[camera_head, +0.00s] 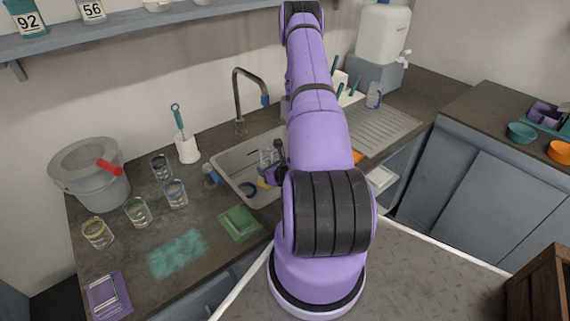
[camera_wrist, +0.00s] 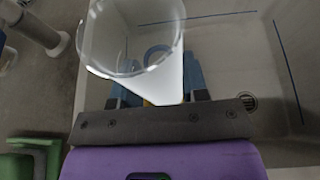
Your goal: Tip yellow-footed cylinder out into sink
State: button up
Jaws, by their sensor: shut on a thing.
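The cylinder is clear glass; in the head view its body (camera_head: 266,157) shows over the sink, with a bit of yellow, likely its foot, below it. In the wrist view the cylinder (camera_wrist: 130,38) has its wide round mouth toward the camera, and only a sliver of yellow shows by the jaws. My gripper (camera_wrist: 155,92) is shut on the cylinder, a blue-padded finger on each side. It also shows small in the head view (camera_head: 271,173). The sink (camera_head: 226,163) is a grey basin; its drain (camera_wrist: 248,102) is right of the gripper. I cannot tell whether liquid is inside.
A faucet (camera_head: 238,105) stands behind the sink. Left of it are a brush in a white holder (camera_head: 187,149), several glass jars (camera_head: 137,211) and a grey bucket (camera_head: 88,182). A ribbed drainboard (camera_head: 385,128) is at right.

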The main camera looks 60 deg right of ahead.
jog(key=shift+d, duration=0.1)
jog(key=shift+d+f+m+y, duration=0.25)
jog(key=shift+f+m+y, duration=0.25)
jog(key=shift+m+y, duration=0.15)
jog(key=shift+d+r+m+y, duration=0.25)
jog(key=shift+r+m+y, duration=0.15)
jog(key=shift+m, duration=0.25)
jog(key=shift+d+f+m+g+y, duration=0.3)
jog(key=shift+d+f+m+y, duration=0.45)
jog(key=shift+m+y, duration=0.25)
jog(key=shift+a+r+m+y, duration=0.1)
jog(key=shift+r+m+y, duration=0.45)
jog(key=shift+m, duration=0.05)
jog(key=shift+a+f+m+y, duration=0.2)
jog(key=shift+f+m+y, duration=0.1)
jog(key=shift+m, duration=0.2)
jog(key=shift+a+r+m+y+p, duration=0.15)
jog(key=shift+r+m+y+p, duration=0.2)
jog(key=shift+r+m+y, duration=0.2)
jog(key=shift+f+m+t+y, duration=0.15)
jog(key=shift+m+t+y, duration=0.25)
jog(key=shift+m, duration=0.25)
